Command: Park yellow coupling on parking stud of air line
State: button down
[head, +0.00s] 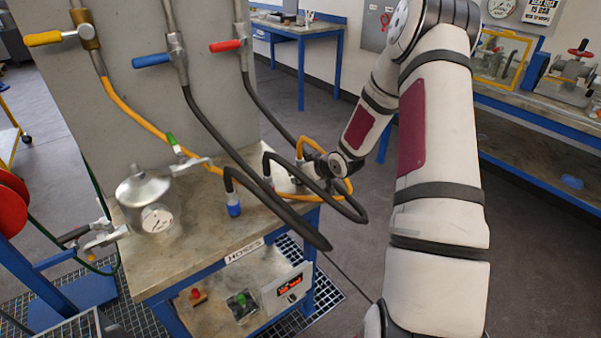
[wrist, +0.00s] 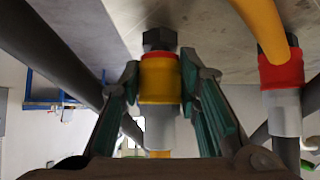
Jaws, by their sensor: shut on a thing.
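The yellow coupling (wrist: 160,78) sits between the two fingers of my gripper (wrist: 160,88) in the wrist view. The gripper is shut on its yellow band. A dark hex piece (wrist: 159,39) joins one end of the band and a pale metal sleeve (wrist: 160,127) the other. I cannot tell whether the hex piece is a parking stud. In the head view my gripper (head: 318,168) is over the bench's right side, among looped hoses. The coupling cannot be made out there, and no air line label is readable.
Dark hoses (head: 290,215) loop before my gripper. A blue coupling (head: 233,208) and a metal vessel (head: 145,190) stand on the bench (head: 190,252).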

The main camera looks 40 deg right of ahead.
jog(key=shift+f, duration=0.4)
jog(key=c, duration=1.1)
grip_release()
jog(key=shift+s+r, duration=0.1)
jog(key=shift+r, duration=0.05)
